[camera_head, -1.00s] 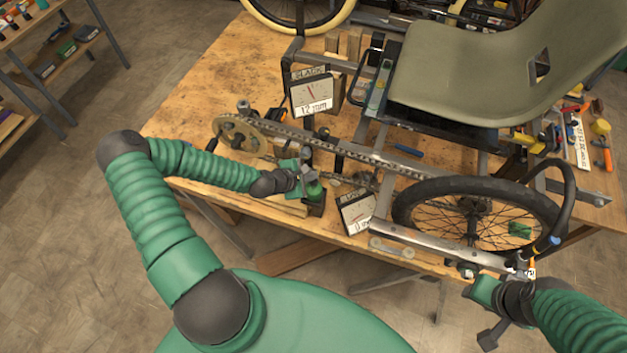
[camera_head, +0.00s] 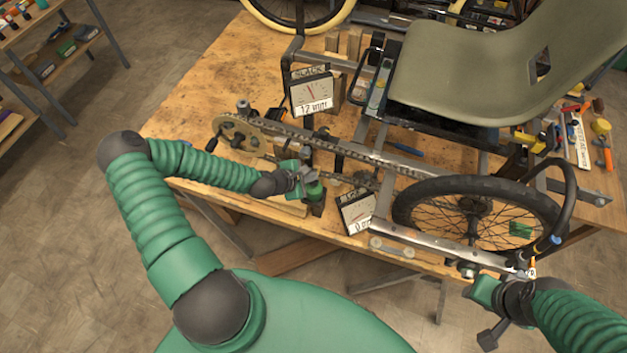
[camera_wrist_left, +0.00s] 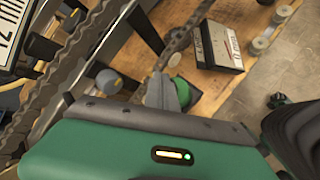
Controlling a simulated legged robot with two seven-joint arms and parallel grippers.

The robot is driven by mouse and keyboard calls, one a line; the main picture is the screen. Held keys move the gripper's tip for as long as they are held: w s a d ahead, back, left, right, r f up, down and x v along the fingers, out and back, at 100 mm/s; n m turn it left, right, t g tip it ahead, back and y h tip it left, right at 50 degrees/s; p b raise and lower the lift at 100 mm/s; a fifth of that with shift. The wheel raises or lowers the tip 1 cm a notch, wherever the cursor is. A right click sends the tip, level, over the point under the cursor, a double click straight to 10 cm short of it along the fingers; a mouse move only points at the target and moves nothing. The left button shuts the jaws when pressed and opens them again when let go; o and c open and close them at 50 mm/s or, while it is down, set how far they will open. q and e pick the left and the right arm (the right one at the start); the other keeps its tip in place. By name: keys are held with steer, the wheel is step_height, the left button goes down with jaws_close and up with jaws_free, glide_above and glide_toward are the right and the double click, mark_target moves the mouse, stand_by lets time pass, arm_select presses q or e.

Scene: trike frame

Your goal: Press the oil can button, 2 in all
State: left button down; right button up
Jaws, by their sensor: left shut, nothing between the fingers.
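The green oil can (camera_head: 316,192) stands near the front edge of the workbench, below the chain. My left gripper (camera_head: 308,184) is shut and empty, right at the top of the can. In the left wrist view, its grey fingertips (camera_wrist_left: 162,90) overlap the green can (camera_wrist_left: 190,94). The button is hidden behind the fingers, and I cannot tell whether they touch it. My right gripper (camera_head: 498,294) is at the lower right, by the end of the frame; its jaws are too unclear to read.
A small gauge (camera_head: 357,214) stands right of the can, and a gauge marked SLACK (camera_head: 311,94) stands behind. The chain (camera_head: 335,150) runs close above my left gripper. The rear wheel (camera_head: 480,212) and the seat (camera_head: 500,65) fill the right side.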

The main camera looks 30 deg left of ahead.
mark_target(311, 183)
arm_select(q)
steer(key=shift+f+b, duration=0.6)
steer(key=shift+f, duration=0.25)
stand_by(0.7)
stand_by(0.4)
steer(key=shift+r+p, duration=1)
steer(key=shift+r, duration=0.15)
step_height(311, 183, up, 5)
steer(key=p, duration=0.4)
steer(key=shift+r, duration=0.1)
